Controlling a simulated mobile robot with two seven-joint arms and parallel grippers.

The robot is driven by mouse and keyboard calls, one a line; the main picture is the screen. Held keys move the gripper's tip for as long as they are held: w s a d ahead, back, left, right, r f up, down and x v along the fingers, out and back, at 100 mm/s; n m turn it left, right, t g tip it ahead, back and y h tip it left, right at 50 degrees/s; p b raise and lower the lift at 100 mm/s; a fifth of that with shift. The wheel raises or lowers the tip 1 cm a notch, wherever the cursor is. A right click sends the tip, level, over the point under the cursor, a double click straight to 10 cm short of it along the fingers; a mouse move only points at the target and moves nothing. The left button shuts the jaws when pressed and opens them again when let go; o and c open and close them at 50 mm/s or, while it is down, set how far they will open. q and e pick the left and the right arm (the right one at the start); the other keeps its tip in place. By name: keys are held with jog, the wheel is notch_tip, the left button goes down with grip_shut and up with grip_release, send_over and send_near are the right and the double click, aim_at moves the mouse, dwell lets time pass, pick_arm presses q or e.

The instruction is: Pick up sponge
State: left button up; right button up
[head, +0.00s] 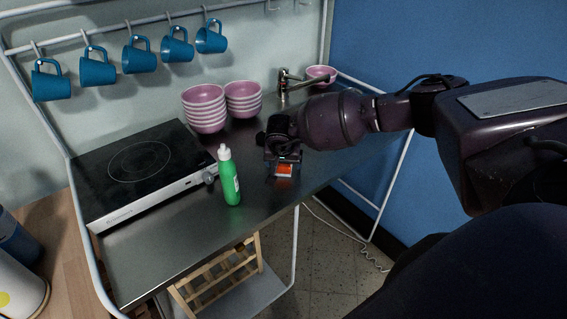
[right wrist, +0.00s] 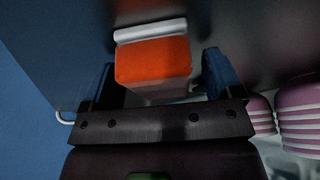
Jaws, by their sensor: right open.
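The sponge (head: 284,170) is a small orange block with a pale strip along one edge. It is on the metal counter, near its front edge. In the right wrist view the sponge (right wrist: 152,62) shows between the two fingertips, with gaps to either side. My right gripper (head: 283,159) is open and points down over the sponge, partly hiding it in the head view. In the right wrist view its open fingers (right wrist: 162,75) hold nothing. I cannot tell how far the fingertips reach down beside the sponge. My left gripper is not in view.
A green bottle (head: 230,177) stands left of my right gripper. Pink bowl stacks (head: 204,108) stand behind it, near a tap (head: 287,80). A black hob (head: 140,165) is at the left. Blue mugs (head: 139,56) hang from a rail. Counter between bottle and gripper is clear.

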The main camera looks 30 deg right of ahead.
jog(key=c, duration=1.1)
jog(key=shift+o, duration=0.2)
notch_tip(320, 180, up, 20)
jog(key=shift+b, duration=0.45)
